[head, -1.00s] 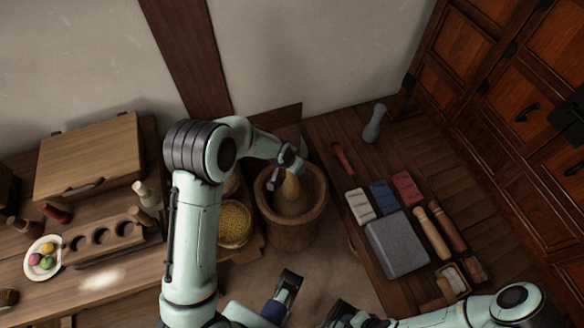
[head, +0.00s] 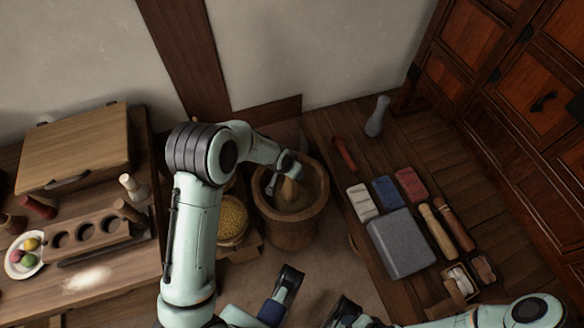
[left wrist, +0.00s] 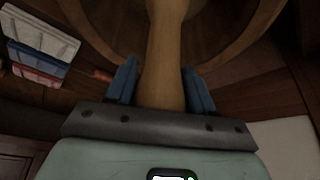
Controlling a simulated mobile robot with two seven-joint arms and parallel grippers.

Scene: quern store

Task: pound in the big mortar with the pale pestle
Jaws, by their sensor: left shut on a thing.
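The big mortar (head: 292,233) is a wide brown wooden tub standing on the floor near the wall. The pale pestle (head: 289,190) is upright with its lower end inside the mortar's bowl; whether its tip touches the bottom is hidden. My left gripper (head: 287,172) is shut on the pestle just above the mortar. In the left wrist view, the pestle (left wrist: 165,60) runs between the two blue fingers into the bowl, and the mortar's rim (left wrist: 250,38) curves around it.
Left of the mortar is a basket of yellow grain (head: 231,218). A low wooden platform on the right holds a grey stone block (head: 400,243), coloured blocks (head: 386,193), wooden rollers (head: 436,230) and a grey pestle-like piece (head: 377,116). A bench (head: 120,268) stands left.

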